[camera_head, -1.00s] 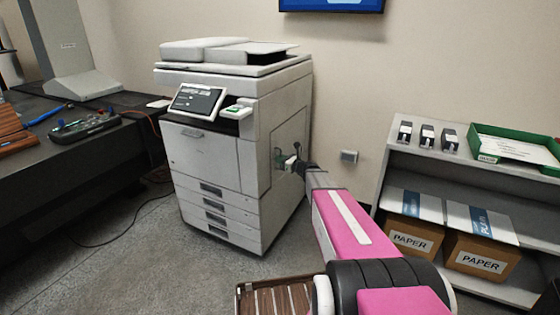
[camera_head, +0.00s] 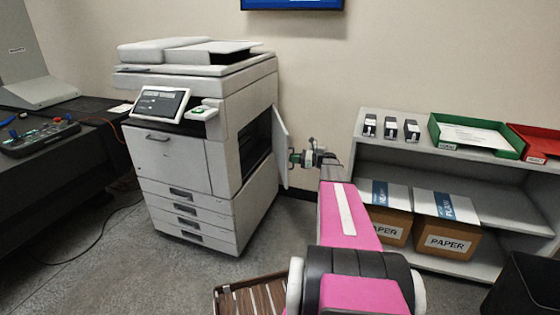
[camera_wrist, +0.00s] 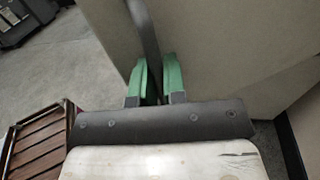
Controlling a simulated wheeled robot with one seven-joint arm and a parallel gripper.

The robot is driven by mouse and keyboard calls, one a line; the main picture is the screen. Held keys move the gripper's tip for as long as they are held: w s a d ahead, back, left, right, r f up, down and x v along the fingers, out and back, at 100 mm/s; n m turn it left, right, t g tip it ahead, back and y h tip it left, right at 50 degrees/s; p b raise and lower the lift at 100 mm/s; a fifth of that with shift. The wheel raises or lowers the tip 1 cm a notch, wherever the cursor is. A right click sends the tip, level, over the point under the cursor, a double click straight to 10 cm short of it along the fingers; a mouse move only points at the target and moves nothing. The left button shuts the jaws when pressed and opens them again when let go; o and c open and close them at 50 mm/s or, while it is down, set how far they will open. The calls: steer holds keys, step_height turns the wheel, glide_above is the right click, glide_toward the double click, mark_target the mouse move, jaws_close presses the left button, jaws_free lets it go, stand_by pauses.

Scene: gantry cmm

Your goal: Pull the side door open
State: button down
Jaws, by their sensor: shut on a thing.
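The side door (camera_head: 281,146) of the white copier (camera_head: 205,130) stands open, swung out from the copier's right side. A dark opening (camera_head: 255,145) shows behind it. My gripper (camera_head: 297,158) is at the door's outer face, to its right. In the wrist view my gripper's green fingers (camera_wrist: 155,82) are shut around a dark bar, the door handle (camera_wrist: 147,35). The pale panel beyond it in the wrist view is the door (camera_wrist: 225,50). The exact grip on the handle is partly hidden by the fingers.
A grey shelf (camera_head: 460,158) with small black devices, a green tray (camera_head: 475,136) and paper boxes (camera_head: 447,238) stands to the right of my arm. A brown slatted thing (camera_head: 262,298) is low in front. A dark table (camera_head: 70,160) is at left. Grey floor lies in front of the copier.

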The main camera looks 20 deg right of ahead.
steer(key=shift+w+d, duration=0.15)
steer(key=shift+d, duration=2.05)
steer(key=c, duration=1.2)
jaws_free()
steer(key=shift+r, duration=0.1)
steer(key=s+a+r, duration=0.1)
steer(key=a+r, duration=0.6)
steer(key=s+a+r, duration=0.1)
steer(key=a+r, duration=0.2)
steer(key=a, duration=0.1)
steer(key=shift+s+a+r, duration=0.2)
steer(key=shift+s+r, duration=0.15)
steer(key=shift+r, duration=0.05)
